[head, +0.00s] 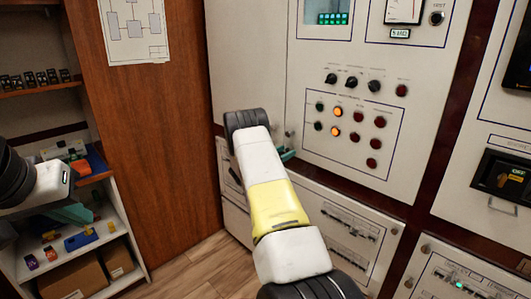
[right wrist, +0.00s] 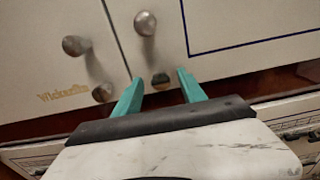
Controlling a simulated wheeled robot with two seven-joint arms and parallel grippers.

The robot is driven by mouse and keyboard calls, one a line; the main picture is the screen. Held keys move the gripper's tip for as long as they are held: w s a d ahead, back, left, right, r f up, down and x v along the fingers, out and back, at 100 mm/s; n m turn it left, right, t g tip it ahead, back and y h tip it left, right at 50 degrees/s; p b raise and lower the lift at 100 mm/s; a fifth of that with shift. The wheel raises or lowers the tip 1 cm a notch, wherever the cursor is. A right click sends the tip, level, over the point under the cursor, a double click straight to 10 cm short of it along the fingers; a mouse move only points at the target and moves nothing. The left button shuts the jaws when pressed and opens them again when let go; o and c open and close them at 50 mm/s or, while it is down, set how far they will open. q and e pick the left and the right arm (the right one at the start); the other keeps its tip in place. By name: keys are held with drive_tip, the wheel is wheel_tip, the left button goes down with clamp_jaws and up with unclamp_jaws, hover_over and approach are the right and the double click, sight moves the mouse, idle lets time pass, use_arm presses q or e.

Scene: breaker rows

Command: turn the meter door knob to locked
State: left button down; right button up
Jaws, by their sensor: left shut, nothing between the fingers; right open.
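In the right wrist view, a small dark round knob (right wrist: 160,80) sits low on the cabinet front, between the spread teal fingers of my right gripper (right wrist: 160,90). The fingers look apart from it. A larger silver knob (right wrist: 145,23) is above it on the same panel. Across the seam are another silver knob (right wrist: 76,46) and a smaller one (right wrist: 102,92). No readable label tells which is the meter door knob. In the head view my right gripper (head: 287,154) is at the cabinet, partly hidden by my arm. My left gripper (head: 74,213) is shut and empty by the shelves.
The panel above holds several lamps (head: 337,131), dark rotary switches (head: 352,82) and a meter (head: 403,10). A breaker row (head: 345,222) lies below. Open shelves (head: 122,227) with small parts and boxes stand at the left. Wooden floor (head: 205,262) is free between.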

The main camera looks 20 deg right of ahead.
clamp_jaws()
drive_tip(key=m, duration=0.4)
drive_tip(key=shift+s+m, duration=0.1)
drive_tip(key=shift+m, duration=0.2)
drive_tip(key=shift+f+m, duration=0.15)
drive_tip(key=shift+m, duration=6.45)
drive_tip(key=shift+s, duration=0.1)
